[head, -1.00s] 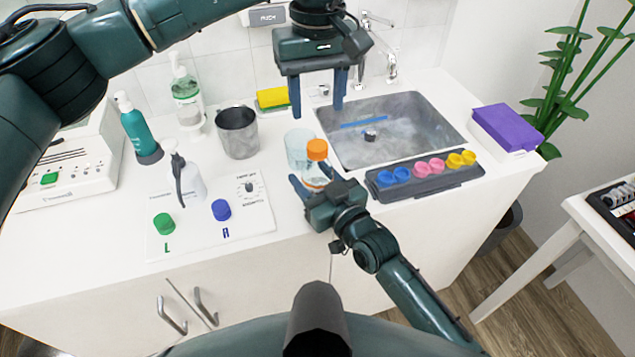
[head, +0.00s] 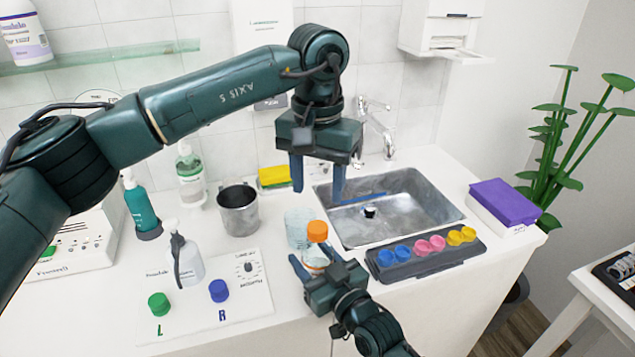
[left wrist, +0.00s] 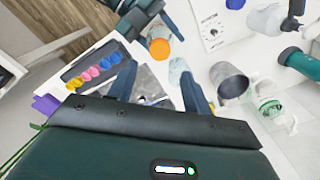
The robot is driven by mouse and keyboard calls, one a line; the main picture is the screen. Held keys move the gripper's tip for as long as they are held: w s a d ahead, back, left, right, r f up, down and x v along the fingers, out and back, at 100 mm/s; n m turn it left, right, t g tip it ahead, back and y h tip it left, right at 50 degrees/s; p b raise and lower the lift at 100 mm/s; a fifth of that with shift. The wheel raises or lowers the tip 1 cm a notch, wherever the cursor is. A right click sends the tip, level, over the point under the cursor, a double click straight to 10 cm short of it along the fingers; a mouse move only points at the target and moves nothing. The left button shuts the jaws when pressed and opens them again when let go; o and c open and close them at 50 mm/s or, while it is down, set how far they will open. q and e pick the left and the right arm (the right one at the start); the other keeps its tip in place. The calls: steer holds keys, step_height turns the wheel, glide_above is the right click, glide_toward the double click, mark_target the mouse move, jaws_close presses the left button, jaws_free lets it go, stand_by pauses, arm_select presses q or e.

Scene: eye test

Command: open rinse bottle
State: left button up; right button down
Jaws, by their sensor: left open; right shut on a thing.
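The rinse bottle (head: 316,261) is a small clear bottle with an orange cap (head: 317,231). It stands upright on the counter in front of the sink. My right gripper (head: 309,266) is shut on the bottle's body, below the cap. My left gripper (head: 318,190) is open and empty, pointing down, above and behind the cap. In the left wrist view the orange cap (left wrist: 159,48) shows beyond the open fingers of my left gripper (left wrist: 163,88), with nothing between them. The bottle's lower part is partly hidden by my right gripper.
A clear cup (head: 298,228) stands right behind the bottle, and a metal cup (head: 238,211) further left. The sink (head: 440,190) lies behind; a dark tray (head: 400,272) with coloured cups is to the right. A spray bottle (head: 188,262) and a white panel (head: 245,300) are left.

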mark_target(317, 227)
arm_select(q)
steer(key=shift+f+m, duration=0.3)
steer(key=shift+f, duration=0.25)
step_height(317, 227, down, 7)
